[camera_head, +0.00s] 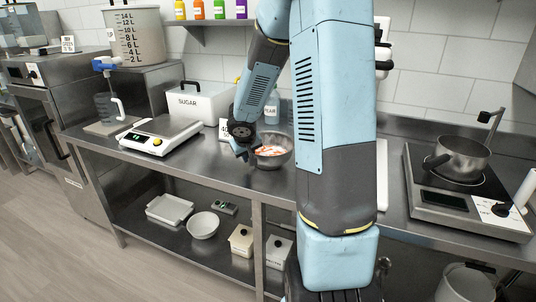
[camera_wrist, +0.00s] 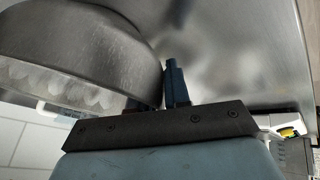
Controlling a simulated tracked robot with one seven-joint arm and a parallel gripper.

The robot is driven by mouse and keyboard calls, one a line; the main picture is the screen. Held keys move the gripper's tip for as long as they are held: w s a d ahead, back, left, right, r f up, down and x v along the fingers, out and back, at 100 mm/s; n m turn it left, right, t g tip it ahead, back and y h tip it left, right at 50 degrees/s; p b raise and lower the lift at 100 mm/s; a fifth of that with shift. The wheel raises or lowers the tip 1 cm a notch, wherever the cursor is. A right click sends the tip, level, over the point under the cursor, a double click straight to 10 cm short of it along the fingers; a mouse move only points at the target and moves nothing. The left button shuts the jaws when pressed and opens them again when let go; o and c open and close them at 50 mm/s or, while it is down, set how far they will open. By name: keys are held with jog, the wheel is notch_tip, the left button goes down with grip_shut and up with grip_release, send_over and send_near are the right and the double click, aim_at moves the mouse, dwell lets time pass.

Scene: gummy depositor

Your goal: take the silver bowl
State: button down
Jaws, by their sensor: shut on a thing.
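The silver bowl (camera_head: 273,160) is on the steel counter, with orange and white pieces inside. In the wrist view the bowl (camera_wrist: 95,45) fills the upper left, its rim towards the lower left. My gripper (camera_head: 246,152) is at the bowl's left side and is shut on its wall. I cannot tell whether the bowl is lifted off the counter.
A white scale (camera_head: 148,140) and a white sugar box (camera_head: 192,103) stand left of the bowl. A bottle (camera_head: 272,108) stands close behind it. A pot (camera_head: 462,157) sits on a cooktop (camera_head: 425,195) at the right. My arm hides the counter's middle.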

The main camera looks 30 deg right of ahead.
jog(key=shift+r, duration=0.1)
dwell(0.3)
jog(key=shift+r, duration=0.6)
jog(key=s+r, duration=0.1)
jog(key=r, duration=0.1)
jog(key=s+r, duration=0.2)
jog(key=r, duration=0.1)
jog(key=s+r, duration=0.2)
jog(key=shift+r, duration=0.3)
jog(key=s+r, duration=0.4)
jog(key=s, duration=0.5)
jog(key=shift+a, duration=0.2)
jog(key=c, duration=1.7)
grip_release()
grip_shut()
jog(key=shift+a+f, duration=0.1)
